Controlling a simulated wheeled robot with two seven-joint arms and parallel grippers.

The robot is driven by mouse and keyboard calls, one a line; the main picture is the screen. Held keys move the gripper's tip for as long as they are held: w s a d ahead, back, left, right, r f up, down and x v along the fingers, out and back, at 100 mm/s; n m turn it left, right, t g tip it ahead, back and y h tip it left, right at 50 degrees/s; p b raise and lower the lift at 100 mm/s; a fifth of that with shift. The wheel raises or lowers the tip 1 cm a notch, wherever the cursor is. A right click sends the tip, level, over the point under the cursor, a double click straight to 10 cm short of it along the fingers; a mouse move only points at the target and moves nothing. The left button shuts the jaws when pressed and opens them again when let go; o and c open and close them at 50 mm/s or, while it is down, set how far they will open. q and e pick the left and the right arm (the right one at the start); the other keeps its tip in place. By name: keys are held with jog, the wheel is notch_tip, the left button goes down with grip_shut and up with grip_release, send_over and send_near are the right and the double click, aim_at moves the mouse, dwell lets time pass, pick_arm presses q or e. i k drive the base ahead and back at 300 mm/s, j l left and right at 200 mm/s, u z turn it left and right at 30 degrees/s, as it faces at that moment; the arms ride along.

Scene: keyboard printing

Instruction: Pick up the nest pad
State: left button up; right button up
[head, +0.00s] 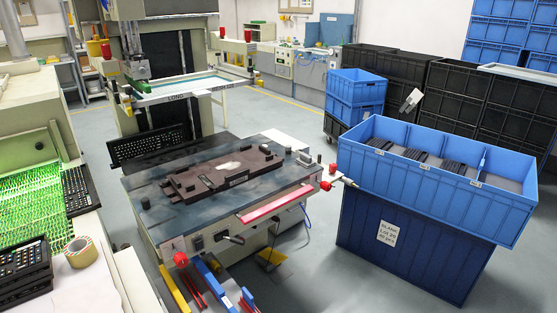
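The nest pad looks to be the dark brown, frame-like plate (222,172) lying flat on the dark top of the printing machine's table (145,222) in the middle of the head view. It has raised blocks along its edges and a pale patch at its centre. Nothing touches it from above. Neither of my grippers shows in this view.
A blue divided crate (440,185) with dark stacked parts stands to the right on a darker blue crate (405,245). Red knobs (326,186) stick out at the table's corners. A tape roll (81,252) and black keyboards sit at left. Grey floor shows between table and crates.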

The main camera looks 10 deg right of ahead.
aim_at(305, 160)
jog(key=i+l+u, duration=0.4)
jog(key=l+u, duration=0.2)
jog(key=l, duration=0.2)
jog(key=i+l+u, duration=0.1)
jog(key=l, duration=0.4)
jog(key=i+l, duration=0.2)
jog(key=l, duration=0.3)
jog(key=i+l+u, duration=0.15)
jog(key=l, duration=0.3)
jog(key=i+l+u, duration=0.1)
jog(key=l, duration=0.4)
jog(key=i+l, duration=0.1)
jog(key=l, duration=0.75)
jog(key=i+l, duration=0.15)
jog(key=l, duration=0.65)
jog(key=i, duration=0.05)
